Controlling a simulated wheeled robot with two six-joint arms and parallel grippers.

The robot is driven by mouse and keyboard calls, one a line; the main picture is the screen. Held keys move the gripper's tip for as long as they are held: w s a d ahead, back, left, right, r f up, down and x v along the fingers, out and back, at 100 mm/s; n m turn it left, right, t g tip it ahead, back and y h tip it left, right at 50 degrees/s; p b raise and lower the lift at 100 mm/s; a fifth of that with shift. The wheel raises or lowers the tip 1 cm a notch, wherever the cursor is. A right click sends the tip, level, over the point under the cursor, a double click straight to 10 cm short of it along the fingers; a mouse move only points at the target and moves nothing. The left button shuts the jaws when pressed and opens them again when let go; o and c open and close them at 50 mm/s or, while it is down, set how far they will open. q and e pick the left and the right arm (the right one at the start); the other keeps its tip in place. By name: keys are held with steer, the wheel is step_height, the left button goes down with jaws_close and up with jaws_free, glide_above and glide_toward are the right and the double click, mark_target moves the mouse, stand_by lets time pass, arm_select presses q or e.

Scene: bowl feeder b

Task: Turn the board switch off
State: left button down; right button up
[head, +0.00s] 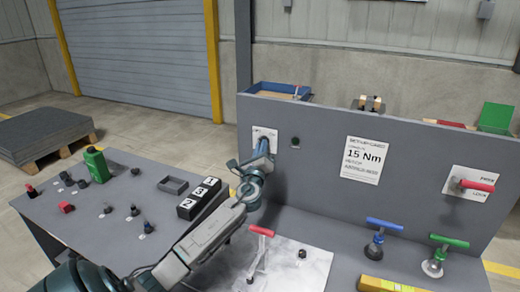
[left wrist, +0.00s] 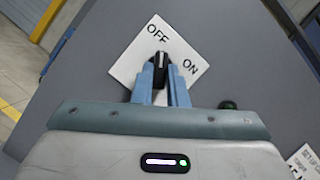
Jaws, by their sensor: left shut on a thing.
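The board switch is a black knob (left wrist: 160,68) on a white plate (left wrist: 130,66) marked OFF and ON, seen in the left wrist view. The plate also shows on the upright grey board in the head view (head: 258,132). My left gripper (head: 264,146) reaches the board there. Its two blue fingers (left wrist: 161,80) are shut on the knob from both sides. The knob's pale mark points up in the wrist view, toward the word OFF. The fingers hide the knob in the head view. My right gripper is in neither view.
A dark green button (head: 295,142) sits on the board right of the switch. A setup card (head: 362,160) and a red-handled lever (head: 474,185) are farther right. Blue (head: 384,224) and green (head: 448,241) T-handles stand on the bench. A numbered block (head: 200,198) is left of my arm.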

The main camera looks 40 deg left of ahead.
arm_select(q)
steer(key=shift+r+n+g, duration=0.3)
steer(key=shift+n+g, duration=0.1)
steer(key=shift+n, duration=0.7)
steer(key=c, duration=1.4)
jaws_free()
steer(key=shift+d, duration=0.1)
steer(key=shift+c, duration=0.2)
steer(key=shift+w+f, duration=0.15)
steer(key=shift+f, duration=0.15)
steer(key=r, duration=0.2)
steer(key=r+b, duration=0.1)
steer(key=shift+a+r, duration=0.35)
steer(key=s+d+r+b, duration=0.1)
steer(key=s+d+b, duration=0.3)
steer(key=s+d, duration=0.6)
steer(key=shift+s+d+r, duration=0.15)
steer(key=shift+s+d, duration=0.2)
steer(key=shift+s, duration=0.9)
